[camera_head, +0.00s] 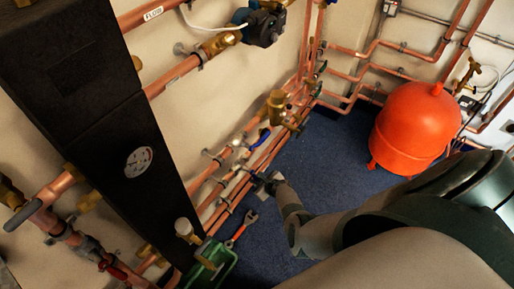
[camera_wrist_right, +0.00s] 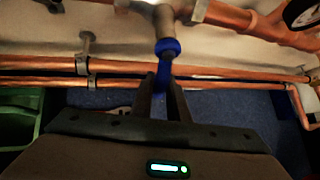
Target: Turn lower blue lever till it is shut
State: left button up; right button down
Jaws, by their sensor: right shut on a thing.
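The lower blue lever (camera_wrist_right: 167,47) shows in the right wrist view, below a pale valve body on a copper pipe. Its handle hangs down between the fingers of my right gripper (camera_wrist_right: 163,90), which is shut on it. In the head view my right gripper (camera_head: 262,180) is at the lower pipes, and it hides most of this lever there. Another blue lever (camera_head: 262,138) shows higher up in the head view, clear of the gripper. My left gripper is in neither view.
Copper pipes (camera_head: 204,178) run along the wall. A red expansion vessel (camera_head: 415,128) stands at the right on the blue floor (camera_head: 330,150). A green crate (camera_head: 220,268) and a red wrench (camera_head: 241,229) are below the gripper. A black panel with a gauge (camera_head: 138,162) is at the left.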

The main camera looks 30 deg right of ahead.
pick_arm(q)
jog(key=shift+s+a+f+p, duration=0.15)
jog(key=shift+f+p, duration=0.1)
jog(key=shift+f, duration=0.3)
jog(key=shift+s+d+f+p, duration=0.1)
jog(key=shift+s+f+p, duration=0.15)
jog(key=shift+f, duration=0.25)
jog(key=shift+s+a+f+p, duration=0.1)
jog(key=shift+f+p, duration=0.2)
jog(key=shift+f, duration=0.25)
pick_arm(e)
jog(key=shift+s+a+m+g+y, duration=0.25)
jog(key=shift+a+m+g+y, duration=0.25)
jog(key=shift+a+y, duration=0.45)
jog(key=shift+a+f, duration=0.1)
jog(key=c, duration=1.7)
grip_release()
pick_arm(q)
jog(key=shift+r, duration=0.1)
pick_arm(e)
jog(key=shift+s, duration=0.1)
